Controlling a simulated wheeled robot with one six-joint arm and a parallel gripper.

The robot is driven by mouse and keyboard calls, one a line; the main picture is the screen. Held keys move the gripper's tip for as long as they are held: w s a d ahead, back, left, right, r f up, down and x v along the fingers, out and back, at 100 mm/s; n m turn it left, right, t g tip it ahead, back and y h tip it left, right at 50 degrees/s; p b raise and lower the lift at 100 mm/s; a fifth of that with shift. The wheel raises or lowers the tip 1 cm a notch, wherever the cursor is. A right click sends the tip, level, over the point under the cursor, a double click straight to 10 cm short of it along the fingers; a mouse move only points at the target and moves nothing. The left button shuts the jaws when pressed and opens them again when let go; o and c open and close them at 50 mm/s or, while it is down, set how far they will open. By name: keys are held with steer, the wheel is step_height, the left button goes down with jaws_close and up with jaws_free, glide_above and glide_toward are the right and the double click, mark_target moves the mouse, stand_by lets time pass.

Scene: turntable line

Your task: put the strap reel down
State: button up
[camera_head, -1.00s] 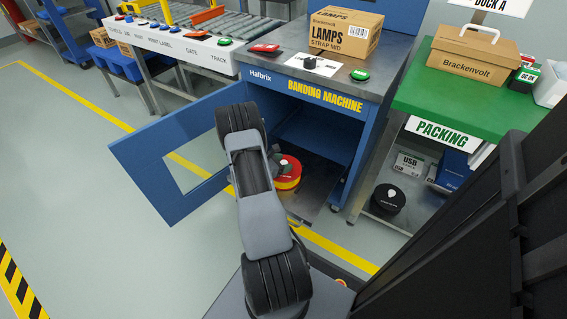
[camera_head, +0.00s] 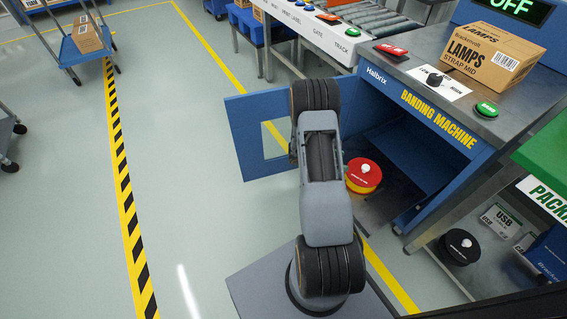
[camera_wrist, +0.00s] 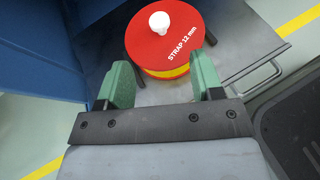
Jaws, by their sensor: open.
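The strap reel (camera_head: 363,175) is a red and yellow disc with a white knob, marked "STRAP 12 mm". It rests on a metal plate at the bottom of the open banding machine (camera_head: 430,118). In the wrist view the reel (camera_wrist: 165,38) lies just beyond my gripper (camera_wrist: 163,88). The green fingers are apart with nothing held between them, and the reel's near edge is close to the fingertips. In the head view my arm hides the gripper.
The machine's blue door (camera_head: 258,130) stands open to the left. A black reel (camera_head: 460,246) sits under the green packing table (camera_head: 545,150). A "LAMPS" box (camera_head: 490,55) is on the machine top. A handle (camera_wrist: 262,78) shows beside the plate.

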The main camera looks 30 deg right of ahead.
steer(key=a+r+m+t+y, duration=0.1)
steer(key=a+r+m+y, duration=0.45)
steer(key=a+r, duration=0.7)
steer(key=s+a+r+m+t+y, duration=0.2)
steer(key=a+r, duration=0.3)
steer(key=a, duration=0.5)
steer(key=s+a+r+m+t+y, duration=0.3)
steer(key=a+r+m+t+y, duration=0.1)
steer(key=a, duration=0.6)
step_height(320, 180, up, 2)
steer(key=shift+r+m+t, duration=0.25)
steer(key=shift+m+t, duration=0.35)
steer(key=shift+m, duration=0.05)
steer(key=shift+y, duration=0.25)
